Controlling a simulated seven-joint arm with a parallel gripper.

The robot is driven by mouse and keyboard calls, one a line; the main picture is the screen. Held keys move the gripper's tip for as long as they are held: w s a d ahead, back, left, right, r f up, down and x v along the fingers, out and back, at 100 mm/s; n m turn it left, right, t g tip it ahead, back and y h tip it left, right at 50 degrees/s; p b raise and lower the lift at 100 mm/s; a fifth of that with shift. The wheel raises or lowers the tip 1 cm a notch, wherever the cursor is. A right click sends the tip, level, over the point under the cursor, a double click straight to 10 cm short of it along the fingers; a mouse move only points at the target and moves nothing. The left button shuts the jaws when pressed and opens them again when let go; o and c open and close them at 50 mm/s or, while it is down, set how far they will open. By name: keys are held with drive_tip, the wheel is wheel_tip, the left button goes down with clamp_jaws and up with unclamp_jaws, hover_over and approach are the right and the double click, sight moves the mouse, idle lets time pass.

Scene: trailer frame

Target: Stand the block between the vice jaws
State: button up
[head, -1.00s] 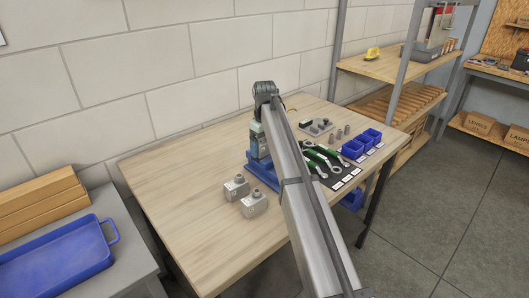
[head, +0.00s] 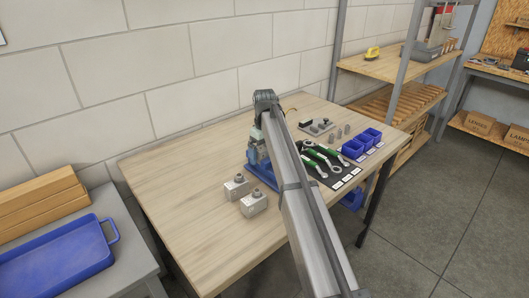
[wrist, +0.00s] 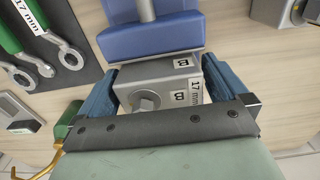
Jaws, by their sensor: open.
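A grey metal block (wrist: 160,72) with "17 mm" and "B" labels and a round stud is between the blue fingers of my gripper (wrist: 157,78) in the wrist view. The fingers are open, one on each side of it. The blue vice (wrist: 150,38) is right beyond the block, with a jaw face close along its far side. I cannot tell whether they touch. The other jaw is not clear. In the head view the vice (head: 264,174) shows low on the bench under my gripper, and my arm hides much of it and the held area.
Two similar grey blocks (head: 253,204) stand on the wooden bench (head: 190,190) left of my arm. Wrenches on a dark mat (head: 345,178), small blue bins (head: 362,143) and small metal parts lie to the right. The bench's left part is clear.

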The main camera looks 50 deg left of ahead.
sight(265, 146)
drive_tip(key=shift+r, duration=0.1)
wheel_tip(265, 146, up, 12)
idle(0.5)
